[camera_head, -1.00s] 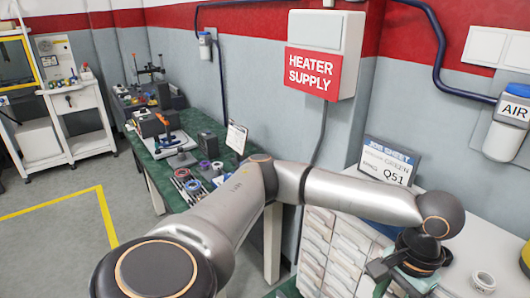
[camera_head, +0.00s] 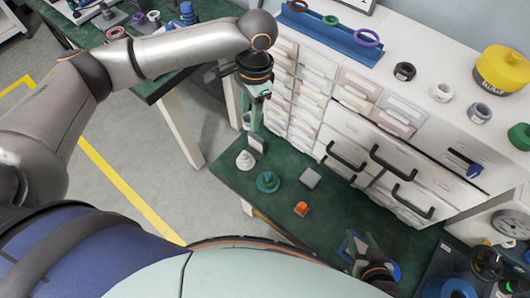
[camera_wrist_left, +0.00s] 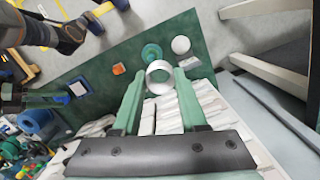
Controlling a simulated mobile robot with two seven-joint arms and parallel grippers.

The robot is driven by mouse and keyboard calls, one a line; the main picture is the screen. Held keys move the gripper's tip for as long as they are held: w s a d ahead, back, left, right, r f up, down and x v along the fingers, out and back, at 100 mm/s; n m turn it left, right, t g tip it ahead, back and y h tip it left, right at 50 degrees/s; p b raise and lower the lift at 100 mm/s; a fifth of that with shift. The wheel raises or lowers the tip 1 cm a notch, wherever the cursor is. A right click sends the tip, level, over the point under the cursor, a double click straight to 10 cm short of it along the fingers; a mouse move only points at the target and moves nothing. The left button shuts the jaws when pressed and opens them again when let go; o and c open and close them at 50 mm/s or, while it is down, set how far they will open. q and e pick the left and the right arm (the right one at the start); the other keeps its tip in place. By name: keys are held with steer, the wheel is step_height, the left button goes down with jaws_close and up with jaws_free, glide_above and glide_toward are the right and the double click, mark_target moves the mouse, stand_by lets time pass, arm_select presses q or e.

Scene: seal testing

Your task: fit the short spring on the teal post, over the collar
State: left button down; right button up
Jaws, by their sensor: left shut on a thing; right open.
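My left gripper (camera_head: 248,117) is shut on a pale, ring-shaped piece that appears to be the short spring (camera_wrist_left: 160,77). In the left wrist view the piece sits between the green fingertips; its coils are too small to make out. The teal post (camera_head: 268,182) stands on a round teal base on the green mat, with nothing visibly around it. It also shows in the left wrist view (camera_wrist_left: 151,53), just beyond the held piece. My right gripper (camera_head: 362,248) is open at the mat's right side.
A white stepped post (camera_head: 245,160), a grey block (camera_head: 310,178) and an orange block (camera_head: 301,209) stand near the teal post. Drawers (camera_head: 345,140) line the back. Several rings and a yellow container (camera_head: 503,70) sit on the shelf above.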

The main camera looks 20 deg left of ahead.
arm_select(q)
step_height(320, 180, down, 9)
steer(key=w+d+m, duration=0.2)
steer(key=d+m, duration=0.1)
steer(key=m, duration=0.5)
steer(key=m+t+b, duration=0.1)
steer(key=m+t, duration=0.1)
steer(key=m, duration=0.8)
glide_above(268, 174)
step_height(268, 174, down, 11)
steer(key=shift+d+r, duration=0.1)
steer(key=shift+r, duration=0.05)
steer(key=shift+f+m, duration=0.3)
steer(key=shift+m, duration=0.1)
steer(key=shift+f+b, duration=0.5)
steer(key=shift+b, duration=0.3)
steer(key=shift+r, duration=0.1)
steer(key=shift+f+b, duration=0.6)
steer(key=shift+f, duration=0.9)
arm_select(e)
steer(key=shift+f, duration=1.95)
arm_select(q)
steer(key=shift+f+b, duration=1.1)
steer(key=shift+f, duration=0.8)
arm_select(e)
steer(key=shift+f, duration=1.15)
